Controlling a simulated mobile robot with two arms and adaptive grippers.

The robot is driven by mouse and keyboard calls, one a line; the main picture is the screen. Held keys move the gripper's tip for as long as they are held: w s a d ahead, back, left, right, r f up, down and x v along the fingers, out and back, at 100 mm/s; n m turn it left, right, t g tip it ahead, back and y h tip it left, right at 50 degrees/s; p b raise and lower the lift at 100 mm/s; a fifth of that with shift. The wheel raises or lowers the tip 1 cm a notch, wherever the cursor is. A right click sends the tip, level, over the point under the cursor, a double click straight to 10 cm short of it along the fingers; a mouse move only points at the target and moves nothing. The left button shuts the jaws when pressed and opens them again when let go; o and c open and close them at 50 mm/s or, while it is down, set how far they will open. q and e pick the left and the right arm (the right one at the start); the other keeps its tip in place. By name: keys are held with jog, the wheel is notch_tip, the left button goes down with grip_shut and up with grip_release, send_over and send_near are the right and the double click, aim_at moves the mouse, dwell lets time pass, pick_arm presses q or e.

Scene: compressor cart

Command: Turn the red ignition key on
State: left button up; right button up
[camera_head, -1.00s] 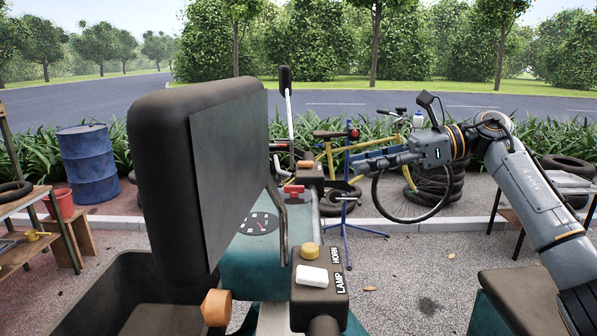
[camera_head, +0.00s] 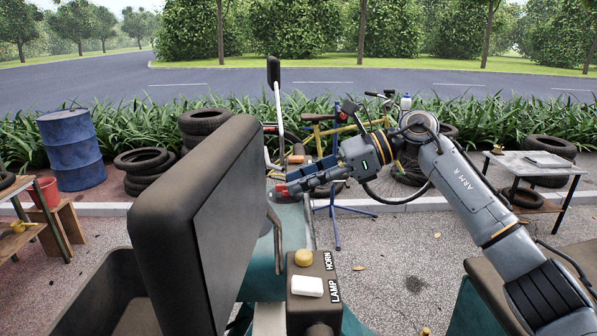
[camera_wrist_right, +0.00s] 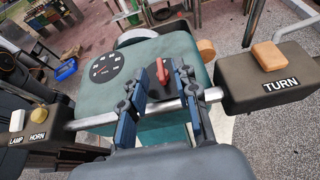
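The red ignition key (camera_wrist_right: 161,72) stands on a dark plate on the green console (camera_wrist_right: 185,48), beside the round gauge. In the head view the key (camera_head: 281,188) is a small red patch at the tips of my right gripper (camera_head: 291,184), partly hidden by it. In the wrist view my right gripper (camera_wrist_right: 158,78) is open, with one blue-padded finger on each side of the key. I see gaps between the fingers and the key; whether the fingertips are down at its height is hard to tell. My left gripper is not in view.
A metal handlebar (camera_wrist_right: 95,121) crosses under the fingers. The lamp/horn box (camera_head: 314,284) and the turn box (camera_wrist_right: 270,78) sit at its ends. A large dark padded panel (camera_head: 190,220) stands left of the console. A bicycle and tyres are behind.

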jog(key=shift+a+f, duration=0.1)
jog(key=shift+a, duration=0.15)
jog(key=shift+a+f, duration=0.1)
jog(key=shift+c, duration=0.4)
jog(key=c, duration=0.4)
grip_shut()
